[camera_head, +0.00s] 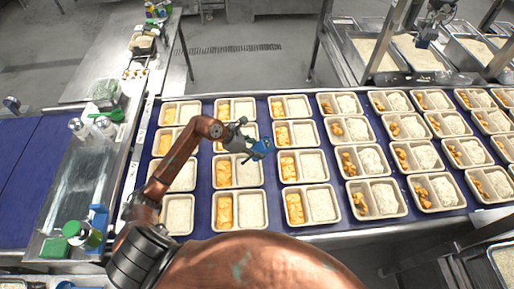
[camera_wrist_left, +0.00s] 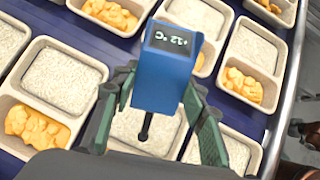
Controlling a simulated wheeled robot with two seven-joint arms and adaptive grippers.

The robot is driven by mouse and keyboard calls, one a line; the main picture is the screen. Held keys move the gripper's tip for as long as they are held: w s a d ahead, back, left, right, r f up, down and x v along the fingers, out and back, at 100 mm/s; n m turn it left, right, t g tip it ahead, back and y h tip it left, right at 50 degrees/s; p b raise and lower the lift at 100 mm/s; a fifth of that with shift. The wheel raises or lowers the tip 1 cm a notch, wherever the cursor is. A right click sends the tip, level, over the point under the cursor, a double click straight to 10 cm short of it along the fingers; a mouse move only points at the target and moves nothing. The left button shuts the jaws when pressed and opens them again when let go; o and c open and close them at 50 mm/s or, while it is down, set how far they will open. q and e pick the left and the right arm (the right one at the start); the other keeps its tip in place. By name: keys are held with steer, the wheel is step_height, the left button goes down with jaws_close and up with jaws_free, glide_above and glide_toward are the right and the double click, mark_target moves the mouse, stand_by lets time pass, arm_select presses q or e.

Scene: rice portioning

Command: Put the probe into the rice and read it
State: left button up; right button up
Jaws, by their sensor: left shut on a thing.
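My left gripper (camera_head: 249,148) is shut on a blue probe (camera_head: 262,150) above the rows of trays in the head view. The left wrist view shows the probe (camera_wrist_left: 165,75) upright between the two fingers. Its dark display (camera_wrist_left: 172,42) reads what looks like +12 °C. A short black rod (camera_wrist_left: 146,126) points down from it over the white rice (camera_wrist_left: 155,133) of a tray. I cannot tell whether the rod's tip touches the rice. My right gripper is not in view.
Several beige two-part trays (camera_head: 238,188) with orange food and rice fill the blue conveyor (camera_head: 202,205). Metal bins (camera_head: 420,52) stand at the back right.

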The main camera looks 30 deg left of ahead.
arm_select(q)
steer(key=shift+f+b, duration=0.3)
steer(key=shift+f, duration=0.2)
steer(key=shift+f+b, duration=0.45)
steer(key=shift+f, duration=0.4)
steer(key=shift+f+b, duration=1.7)
steer(key=shift+f, duration=1.5)
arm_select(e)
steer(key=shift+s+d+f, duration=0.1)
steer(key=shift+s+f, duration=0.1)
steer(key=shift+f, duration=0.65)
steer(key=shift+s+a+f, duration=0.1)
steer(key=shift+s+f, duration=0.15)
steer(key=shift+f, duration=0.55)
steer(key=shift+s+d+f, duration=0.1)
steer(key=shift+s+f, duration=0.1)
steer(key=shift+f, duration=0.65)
